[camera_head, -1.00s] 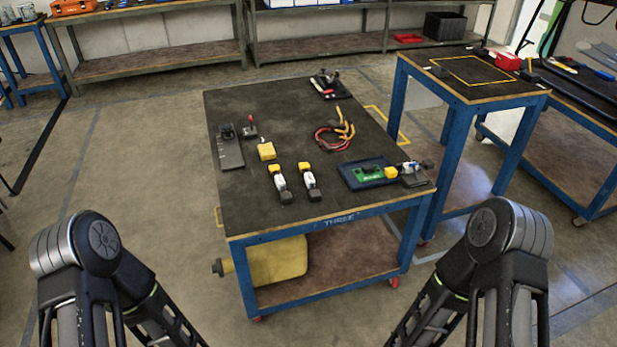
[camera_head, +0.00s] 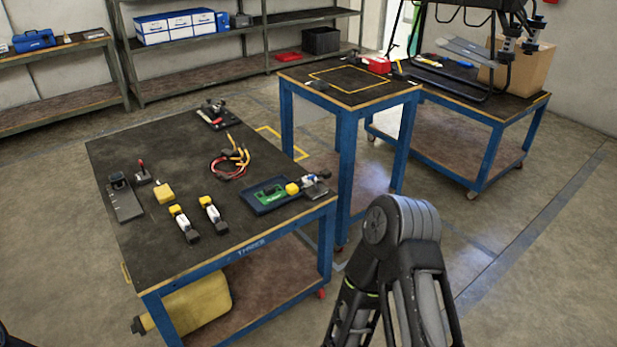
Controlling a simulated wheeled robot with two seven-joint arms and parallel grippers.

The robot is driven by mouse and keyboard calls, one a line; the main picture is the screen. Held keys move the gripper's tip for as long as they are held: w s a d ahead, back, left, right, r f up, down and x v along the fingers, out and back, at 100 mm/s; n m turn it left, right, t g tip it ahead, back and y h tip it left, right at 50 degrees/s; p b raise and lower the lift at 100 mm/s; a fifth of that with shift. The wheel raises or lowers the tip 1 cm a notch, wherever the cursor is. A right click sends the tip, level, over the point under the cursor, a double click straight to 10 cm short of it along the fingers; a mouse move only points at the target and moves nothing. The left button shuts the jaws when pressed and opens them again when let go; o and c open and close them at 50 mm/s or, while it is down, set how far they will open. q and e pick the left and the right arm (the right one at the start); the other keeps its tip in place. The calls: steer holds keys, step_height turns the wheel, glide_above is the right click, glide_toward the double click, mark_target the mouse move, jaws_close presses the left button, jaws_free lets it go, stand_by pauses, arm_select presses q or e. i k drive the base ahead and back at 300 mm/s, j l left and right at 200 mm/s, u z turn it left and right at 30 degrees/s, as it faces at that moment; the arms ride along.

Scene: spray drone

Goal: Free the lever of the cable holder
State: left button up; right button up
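A black plate with a small clamp-like fixture (camera_head: 217,114) sits at the far edge of the dark table top; it may be the cable holder, but its lever is too small to make out. A small upright piece with a red-tipped handle (camera_head: 142,171) stands at the table's left side. A looped red and yellow cable (camera_head: 231,163) lies in the middle. My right arm shows at the lower middle and a sliver of my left arm at the lower left corner. Neither gripper is in view.
The blue-framed work table (camera_head: 205,255) also holds yellow-capped white pieces (camera_head: 213,213), a yellow block (camera_head: 164,193) and a blue tray with a green board (camera_head: 266,208). A smaller table (camera_head: 345,100) with a yellow outline stands behind right. Floor at the right is open.

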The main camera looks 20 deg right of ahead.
mark_target(312, 176)
steer(key=i+l+u, duration=0.3)
steer(key=l, duration=0.25)
steer(key=l+u, duration=0.25)
steer(key=l, duration=0.3)
steer(key=i+l+u, duration=0.15)
steer(key=l+u, duration=0.15)
steer(key=l, duration=0.3)
steer(key=l+u, duration=0.3)
steer(key=l, duration=0.35)
